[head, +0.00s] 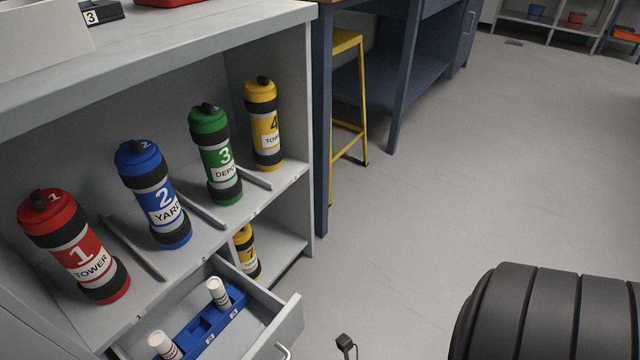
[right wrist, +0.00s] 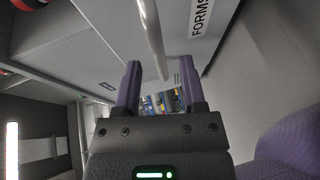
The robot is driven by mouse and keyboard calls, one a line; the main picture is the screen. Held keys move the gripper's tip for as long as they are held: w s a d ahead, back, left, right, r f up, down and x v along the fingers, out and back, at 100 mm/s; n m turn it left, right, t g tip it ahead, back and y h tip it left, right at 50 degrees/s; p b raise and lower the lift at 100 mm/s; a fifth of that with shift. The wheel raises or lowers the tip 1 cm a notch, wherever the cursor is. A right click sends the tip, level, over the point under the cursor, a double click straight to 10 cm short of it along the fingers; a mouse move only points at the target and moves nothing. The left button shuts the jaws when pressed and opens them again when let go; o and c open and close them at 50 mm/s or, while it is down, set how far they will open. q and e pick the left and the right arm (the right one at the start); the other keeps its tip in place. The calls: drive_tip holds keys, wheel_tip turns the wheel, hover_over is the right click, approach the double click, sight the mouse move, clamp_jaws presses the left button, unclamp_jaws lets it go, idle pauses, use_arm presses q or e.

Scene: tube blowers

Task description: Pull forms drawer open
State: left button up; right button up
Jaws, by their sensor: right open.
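In the right wrist view, a grey drawer front (right wrist: 100,45) carries a white FORMS label (right wrist: 201,17) and a pale bar handle (right wrist: 152,38). My right gripper (right wrist: 160,65) has two purple fingers spread apart, with nothing clamped. The handle's near end shows between the fingertips; I cannot tell how deep it sits between them. In the head view, a grey drawer (head: 290,325) low in the cabinet stands partly out, with a handle (head: 283,350) at the bottom edge. Its label is not visible there. Neither gripper shows in the head view.
The open drawer holds a blue tray (head: 195,335) with white-capped bottles (head: 218,292). A yellow stool (head: 347,40) stands behind. The floor at right is clear.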

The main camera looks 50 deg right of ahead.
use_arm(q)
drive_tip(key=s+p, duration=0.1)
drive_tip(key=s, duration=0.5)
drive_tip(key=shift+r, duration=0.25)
use_arm(e)
drive_tip(key=v, duration=0.6)
drive_tip(key=shift+s+d, duration=0.15)
drive_tip(key=shift+s, duration=0.15)
drive_tip(key=shift+r, duration=0.1)
